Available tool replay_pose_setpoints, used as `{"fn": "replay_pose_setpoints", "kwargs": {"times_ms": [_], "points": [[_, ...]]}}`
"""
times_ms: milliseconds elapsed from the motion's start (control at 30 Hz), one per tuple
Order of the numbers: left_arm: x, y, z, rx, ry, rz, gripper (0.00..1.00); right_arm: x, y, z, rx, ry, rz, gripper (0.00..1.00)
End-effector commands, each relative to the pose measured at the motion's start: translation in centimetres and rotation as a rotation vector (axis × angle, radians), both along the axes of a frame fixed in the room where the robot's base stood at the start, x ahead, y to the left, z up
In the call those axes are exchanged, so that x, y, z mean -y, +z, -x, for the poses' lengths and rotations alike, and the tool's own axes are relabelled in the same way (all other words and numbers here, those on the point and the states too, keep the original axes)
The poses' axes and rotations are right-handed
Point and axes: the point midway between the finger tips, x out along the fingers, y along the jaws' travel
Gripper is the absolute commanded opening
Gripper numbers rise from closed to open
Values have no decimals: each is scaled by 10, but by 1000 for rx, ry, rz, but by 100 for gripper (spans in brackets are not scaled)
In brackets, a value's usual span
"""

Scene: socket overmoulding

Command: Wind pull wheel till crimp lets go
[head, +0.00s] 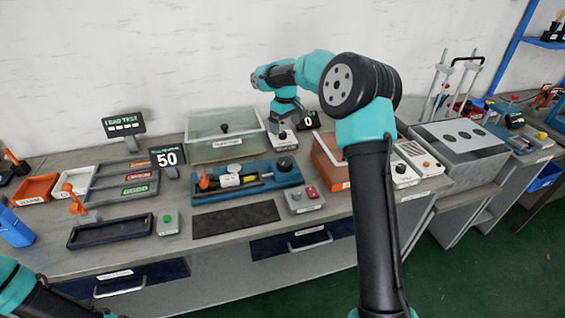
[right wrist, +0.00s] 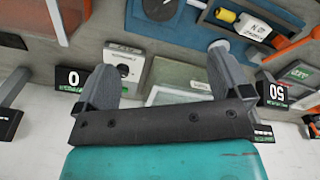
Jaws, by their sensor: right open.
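The blue pull tester (head: 215,190) lies at the middle of the bench. The black round pull wheel (head: 284,163) sits at its right end, and it also shows at the top edge of the right wrist view (right wrist: 160,8). Whether a crimp is held there is too small to tell. My right gripper (right wrist: 160,60) is open and empty, above the rear of the bench behind the wheel and apart from it. My left gripper is out of view.
A white box with a dark knob (head: 282,141) stands close below my right gripper. A clear-lidded green case (head: 222,150) is behind the tester. Displays read 50 (head: 167,158) and 0 (head: 308,121). A red-and-grey button box (head: 304,199) and dark mat (head: 236,219) lie in front.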

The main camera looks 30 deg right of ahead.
Motion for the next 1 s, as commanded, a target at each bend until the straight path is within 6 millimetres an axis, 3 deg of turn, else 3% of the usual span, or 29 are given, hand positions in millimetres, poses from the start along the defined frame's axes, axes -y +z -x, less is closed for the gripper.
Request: {"fn": "replay_pose_setpoints", "kwargs": {"times_ms": [367, 1000], "points": [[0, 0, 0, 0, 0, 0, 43, -1, -13, 0, -3, -1, 0, 96], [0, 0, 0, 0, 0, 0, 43, -2, -116, 0, -3, 0, -2, 96]]}}
